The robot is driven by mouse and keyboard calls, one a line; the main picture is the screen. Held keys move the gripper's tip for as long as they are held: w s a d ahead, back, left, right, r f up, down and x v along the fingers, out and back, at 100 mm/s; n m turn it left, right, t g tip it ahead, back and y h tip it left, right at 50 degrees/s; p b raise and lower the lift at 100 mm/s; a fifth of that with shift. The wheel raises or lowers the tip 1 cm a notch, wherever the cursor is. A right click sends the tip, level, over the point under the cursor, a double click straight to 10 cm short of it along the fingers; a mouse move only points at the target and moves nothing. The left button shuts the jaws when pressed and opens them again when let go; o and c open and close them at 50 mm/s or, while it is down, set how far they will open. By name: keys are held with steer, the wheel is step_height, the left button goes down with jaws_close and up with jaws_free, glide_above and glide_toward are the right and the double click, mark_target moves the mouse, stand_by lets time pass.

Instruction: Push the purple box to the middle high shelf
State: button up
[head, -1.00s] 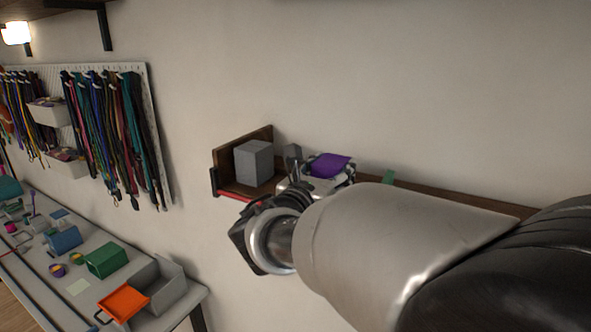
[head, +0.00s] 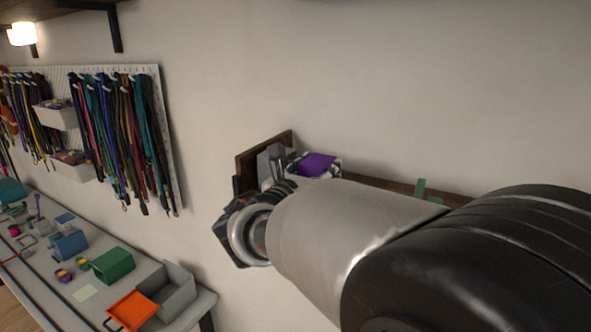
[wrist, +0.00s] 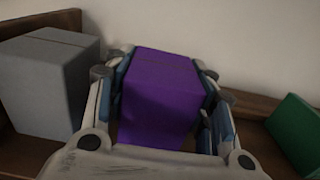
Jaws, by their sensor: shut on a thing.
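The purple box (head: 317,165) is on the wooden shelf (head: 372,182) on the wall, in the head view partly hidden behind my arm. In the wrist view the purple box (wrist: 160,98) sits between the two fingers of my gripper (wrist: 163,105), with the pads against or very close to its sides. The gripper also shows in the head view (head: 290,170), mostly covered by my arm. Whether the box's underside touches the shelf is hidden.
A grey box (wrist: 48,85) stands on the shelf left of the purple box, by the shelf's wooden end wall (head: 262,152). A green box (wrist: 297,132) is to the right. A workbench (head: 52,282) with several boxes is at lower left.

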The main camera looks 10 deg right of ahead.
steer(key=o, duration=1.3)
steer(key=v, duration=1.2)
